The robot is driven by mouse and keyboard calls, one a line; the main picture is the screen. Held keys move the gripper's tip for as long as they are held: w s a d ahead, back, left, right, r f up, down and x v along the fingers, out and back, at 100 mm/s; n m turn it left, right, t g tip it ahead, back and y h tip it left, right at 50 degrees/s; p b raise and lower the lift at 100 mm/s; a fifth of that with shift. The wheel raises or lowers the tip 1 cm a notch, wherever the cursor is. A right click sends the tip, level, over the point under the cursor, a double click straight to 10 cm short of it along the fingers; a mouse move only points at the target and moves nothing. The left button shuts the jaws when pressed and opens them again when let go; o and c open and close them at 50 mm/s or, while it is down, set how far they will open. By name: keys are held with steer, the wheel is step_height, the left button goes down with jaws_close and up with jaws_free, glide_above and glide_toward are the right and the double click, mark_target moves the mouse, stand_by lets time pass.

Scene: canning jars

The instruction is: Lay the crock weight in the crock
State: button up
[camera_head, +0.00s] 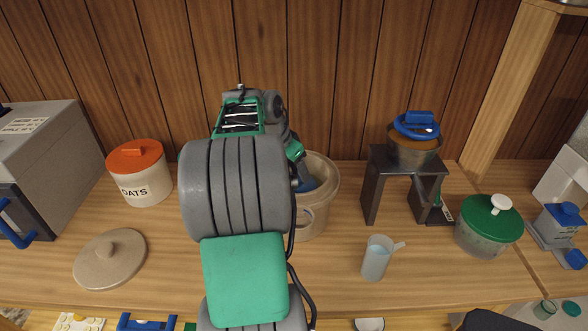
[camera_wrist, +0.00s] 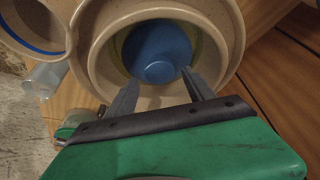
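The crock (camera_head: 322,170) is a tan round vessel standing upright behind my arm, its left part hidden. The wrist view looks into its wide rim (camera_wrist: 235,45). The crock weight (camera_wrist: 152,40), a blue disc with a round knob, is inside the crock's mouth; a bit of blue shows in the head view (camera_head: 308,184). How deep it sits, I cannot tell. My gripper (camera_wrist: 160,77) is at the crock's mouth, its two fingers apart on either side of the knob. I see no clear contact with the knob. The fingers are hidden in the head view.
A measuring cup (camera_head: 375,259) stands in front right of the crock. A dark stand (camera_head: 374,190) bearing a pot is to its right, with a green-lidded container (camera_head: 487,228) farther right. At left are an oats jar (camera_head: 140,180) and a stoneware lid (camera_head: 110,262). A wood wall is close behind.

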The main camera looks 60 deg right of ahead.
steer(key=shift+o, duration=0.6)
steer(key=shift+f, duration=0.15)
steer(key=v, duration=0.8)
steer(key=w+a+f+n+t, duration=0.1)
steer(key=w+a+n+t, duration=0.1)
steer(key=w+a+n, duration=0.6)
steer(key=w+a+f+n+t, duration=0.15)
steer(key=w+a, duration=0.25)
steer(key=a, duration=0.8)
steer(key=s+a+f+n+y, duration=0.1)
steer(key=a+n, duration=0.5)
steer(key=a, duration=0.6)
steer(key=s+a+f+n+t+y, duration=0.1)
steer(key=a+f+n, duration=0.4)
steer(key=a, duration=0.8)
steer(key=shift+s+a+n+y, duration=0.2)
steer(key=shift+s+n+y, duration=0.6)
steer(key=shift+y, duration=0.4)
